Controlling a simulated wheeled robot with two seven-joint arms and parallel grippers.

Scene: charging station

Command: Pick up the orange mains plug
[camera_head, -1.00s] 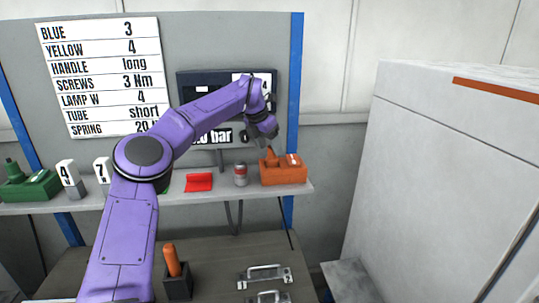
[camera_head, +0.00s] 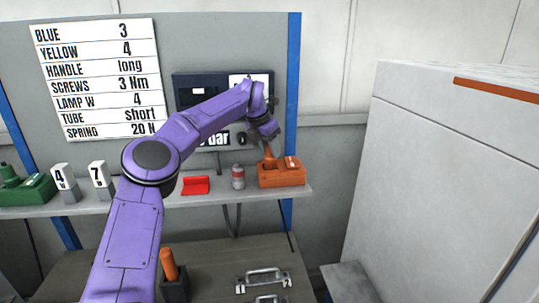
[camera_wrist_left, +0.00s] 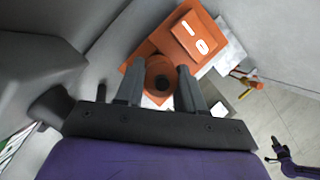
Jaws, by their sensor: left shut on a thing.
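The orange mains plug (camera_head: 268,153) stands upright on an orange block (camera_head: 284,176) at the right end of the shelf. My left gripper (camera_head: 268,141) reaches down over it from above. In the left wrist view the round orange plug (camera_wrist_left: 158,78) with a dark centre lies between the two fingers of my left gripper (camera_wrist_left: 159,90), which is shut on it. The plug is still at the block; whether its lower end is seated is hidden. A small purple arm with a dark end (camera_wrist_left: 277,149), probably my right one, shows at lower right; its jaws are too small to read.
On the shelf (camera_head: 215,203) left of the block stand a grey-and-red can (camera_head: 238,176), a red piece (camera_head: 195,185), number tags and a green block (camera_head: 28,190). Below are an orange handle in a black holder (camera_head: 175,288) and metal handles (camera_head: 263,279). A white cabinet (camera_head: 450,180) stands right.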

